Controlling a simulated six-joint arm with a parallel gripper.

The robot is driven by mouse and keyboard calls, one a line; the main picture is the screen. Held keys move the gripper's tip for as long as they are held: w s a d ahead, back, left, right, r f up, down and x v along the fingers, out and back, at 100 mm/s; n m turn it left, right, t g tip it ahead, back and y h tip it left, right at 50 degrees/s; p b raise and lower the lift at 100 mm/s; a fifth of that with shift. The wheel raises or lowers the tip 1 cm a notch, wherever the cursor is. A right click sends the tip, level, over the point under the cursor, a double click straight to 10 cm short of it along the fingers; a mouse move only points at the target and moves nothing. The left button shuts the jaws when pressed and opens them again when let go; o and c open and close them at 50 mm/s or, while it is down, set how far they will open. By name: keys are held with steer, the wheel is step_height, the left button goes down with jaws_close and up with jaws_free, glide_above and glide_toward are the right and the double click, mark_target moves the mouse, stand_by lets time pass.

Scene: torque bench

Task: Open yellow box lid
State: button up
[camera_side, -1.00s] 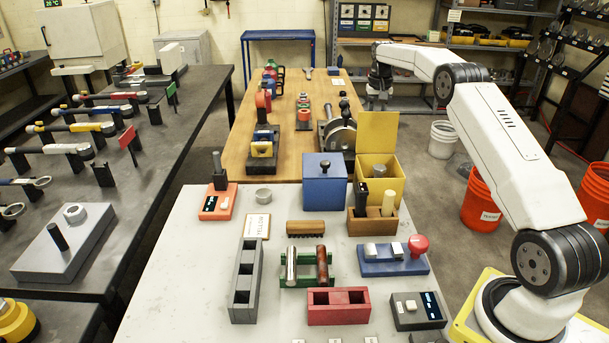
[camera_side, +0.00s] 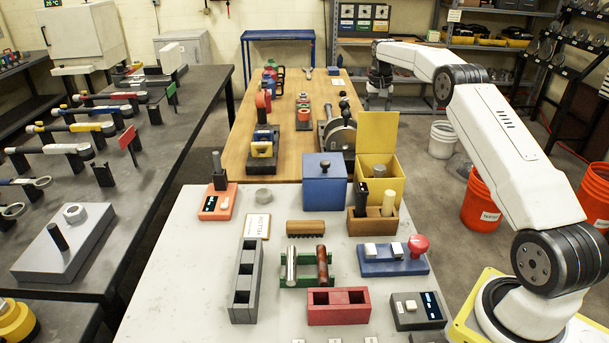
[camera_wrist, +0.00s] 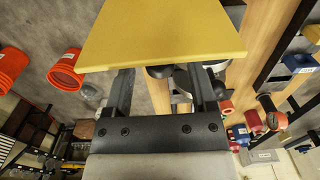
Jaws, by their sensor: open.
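The yellow box (camera_side: 386,180) stands at the back right of the light bench. Its lid (camera_side: 377,133) is raised upright at the rear, and a grey cylindrical object (camera_side: 379,171) shows in the opening. My gripper (camera_side: 377,101) is beyond and above the lid in the side view, small and partly hidden. In the wrist view the yellow lid (camera_wrist: 160,35) fills the top centre. My gripper's two fingers (camera_wrist: 160,80) are spread apart, with their tips hidden behind the lid. I cannot tell whether they touch it.
A blue box (camera_side: 324,187) with a closed, knobbed lid stands directly left of the yellow box. A wooden holder (camera_side: 373,226) with upright handles is just in front. A clamp-like grey device (camera_side: 340,135) sits behind on the wooden table.

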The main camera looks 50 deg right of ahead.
steer(key=shift+r, duration=3.6)
steer(key=shift+w+a, duration=0.35)
steer(key=shift+a, duration=0.1)
steer(key=s+a+f+n+t, duration=0.1)
steer(key=a+f+n, duration=0.15)
steer(key=a, duration=0.85)
steer(key=s+a+f+n+t, duration=0.1)
steer(key=a+f+n, duration=0.15)
steer(key=a, duration=0.75)
steer(key=s+a+f+n, duration=0.2)
steer(key=s+a+f, duration=0.2)
steer(key=s+a, duration=0.3)
steer(key=s+a+f+n, duration=0.2)
steer(key=s+a+f, duration=0.2)
steer(key=s, duration=1.1)
steer(key=a, duration=0.3)
steer(key=shift+s+a+f+t, duration=0.15)
steer(key=shift+s+a+t, duration=0.05)
steer(key=shift+a+t, duration=0.2)
